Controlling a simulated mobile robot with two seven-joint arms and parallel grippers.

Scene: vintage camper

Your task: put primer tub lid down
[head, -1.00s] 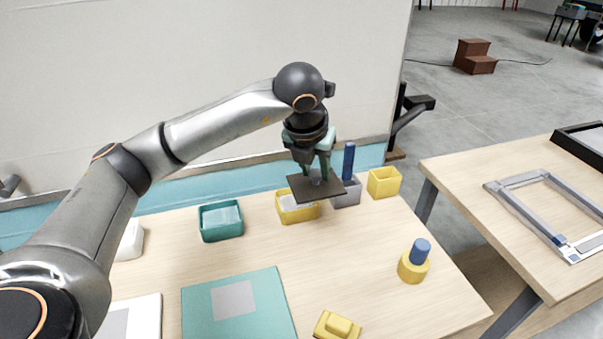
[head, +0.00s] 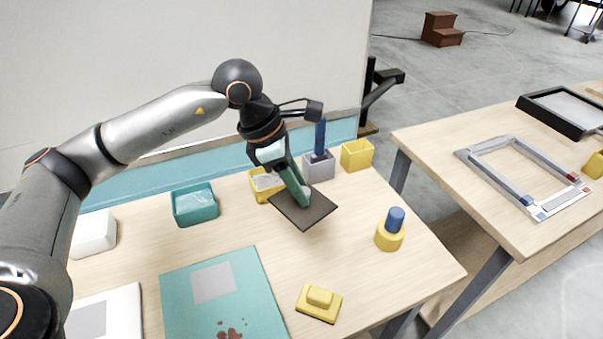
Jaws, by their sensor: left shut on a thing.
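The primer tub lid is a flat dark brown-grey square plate (head: 304,211) in the head view. My left gripper (head: 303,196) is shut on its small pale knob from above. The lid is over the right-middle part of the wooden table (head: 245,233), close to the surface; I cannot tell whether it touches. A yellow tub (head: 262,192) with pale contents is just behind and left of the lid, partly hidden by the gripper. My right gripper is not in view.
Behind the lid stand a grey box (head: 318,167) with a blue-handled tool and an empty yellow box (head: 357,154). A teal tub (head: 195,205) is left. A yellow-and-blue bottle (head: 391,231), a yellow block (head: 318,303) and a teal panel (head: 215,295) are nearer. Bare wood surrounds the lid's front.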

